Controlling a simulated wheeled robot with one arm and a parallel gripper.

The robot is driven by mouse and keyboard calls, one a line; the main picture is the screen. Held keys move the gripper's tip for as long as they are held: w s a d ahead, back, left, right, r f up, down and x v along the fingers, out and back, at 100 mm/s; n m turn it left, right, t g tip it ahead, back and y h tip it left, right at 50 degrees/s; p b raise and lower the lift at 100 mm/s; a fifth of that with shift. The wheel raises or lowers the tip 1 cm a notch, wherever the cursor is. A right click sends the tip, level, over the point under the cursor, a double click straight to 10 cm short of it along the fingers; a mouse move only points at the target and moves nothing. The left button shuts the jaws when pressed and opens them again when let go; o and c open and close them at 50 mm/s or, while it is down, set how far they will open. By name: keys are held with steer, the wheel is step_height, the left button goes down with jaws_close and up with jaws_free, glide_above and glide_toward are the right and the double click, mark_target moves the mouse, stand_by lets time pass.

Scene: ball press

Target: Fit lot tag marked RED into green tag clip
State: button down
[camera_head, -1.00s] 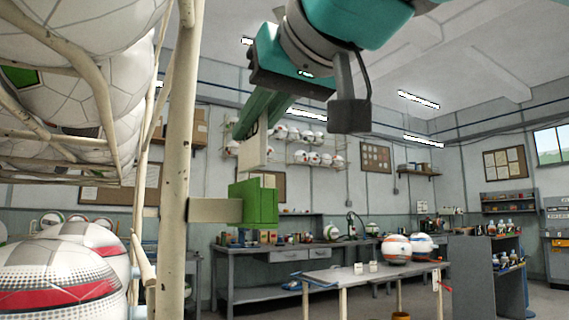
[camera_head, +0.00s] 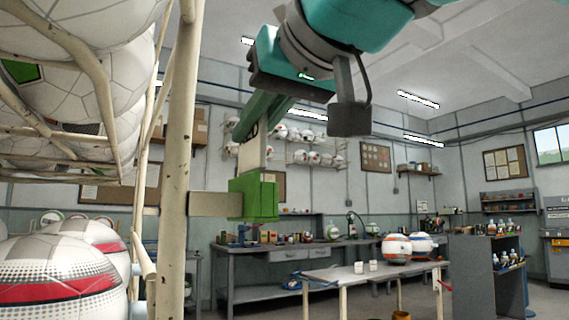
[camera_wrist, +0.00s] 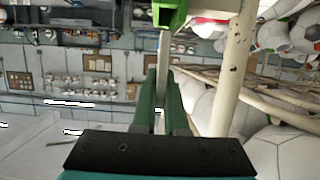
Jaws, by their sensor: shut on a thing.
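The lot tag (camera_head: 252,157) is a pale flat strip with dark lettering at its upper end, partly covered by my fingers. My gripper (camera_head: 249,132) has green fingers and is shut on the tag's upper end. The tag hangs down, and its lower end meets the top of the green tag clip (camera_head: 258,202). The clip is a green block on a grey-beige arm beside a rack post. In the wrist view the tag (camera_wrist: 164,48) runs from my fingertips (camera_wrist: 161,78) to the clip (camera_wrist: 171,14). How deep its end sits in the clip is hidden.
The cream rack post (camera_head: 177,150) stands close left of the clip, with a ball rack (camera_head: 75,130) holding several balls. A table (camera_head: 345,274) with balls and a workbench (camera_head: 240,262) stand farther back. Open air lies right of the clip.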

mark_target(264, 149)
steer(key=shift+f+b, duration=1.85)
steer(key=shift+f, duration=0.3)
steer(key=c, duration=0.9)
jaws_free()
steer(key=shift+s, duration=0.1)
steer(key=v, duration=0.3)
steer(key=p+v, duration=0.1)
steer(key=v, duration=0.2)
steer(key=shift+s+d+r, duration=0.2)
steer(key=shift+d+r, duration=0.05)
steer(key=shift+r, duration=0.1)
steer(key=shift+s+d, duration=0.25)
steer(key=shift+s, duration=0.25)
